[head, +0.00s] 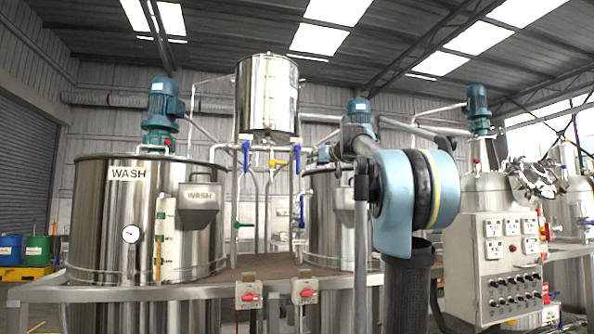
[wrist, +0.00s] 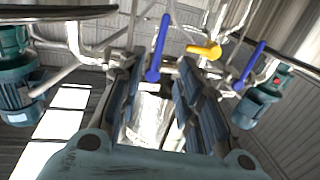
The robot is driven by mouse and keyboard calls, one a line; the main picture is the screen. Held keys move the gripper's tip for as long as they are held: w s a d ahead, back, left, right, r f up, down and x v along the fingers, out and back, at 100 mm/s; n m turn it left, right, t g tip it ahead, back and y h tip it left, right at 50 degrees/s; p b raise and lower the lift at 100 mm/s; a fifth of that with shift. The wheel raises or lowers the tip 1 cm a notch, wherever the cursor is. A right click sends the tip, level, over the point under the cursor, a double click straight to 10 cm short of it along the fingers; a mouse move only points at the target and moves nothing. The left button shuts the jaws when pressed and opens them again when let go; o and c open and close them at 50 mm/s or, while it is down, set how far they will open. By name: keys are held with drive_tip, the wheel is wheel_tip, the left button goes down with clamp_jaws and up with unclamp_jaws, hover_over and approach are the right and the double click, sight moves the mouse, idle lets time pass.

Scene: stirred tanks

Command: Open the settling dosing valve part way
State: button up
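Several valve handles show on the pipes below a steel dosing vessel (head: 268,95). They include a left blue lever (head: 246,156), a right blue lever (head: 297,159), a yellow lever (head: 278,162) and a green lever (head: 243,225). I see no label telling which is the settling dosing valve. In the wrist view, my gripper (wrist: 158,68) is open, with its dark fingers apart. One blue lever (wrist: 158,48) appears between the fingertips; I see no contact and cannot judge the depth. The yellow lever (wrist: 203,50) and another blue lever (wrist: 250,65) lie to its right. My arm hides my fingers in the head view.
The WASH tank (head: 120,215) stands at left, with a second tank (head: 328,215) behind my arm. A control panel (head: 508,260) stands at right. Pipes crowd around the levers.

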sight(298, 165)
drive_tip(key=x, duration=1.6)
drive_tip(key=shift+w+f, duration=0.1)
drive_tip(key=shift+w, duration=0.1)
clamp_jaws()
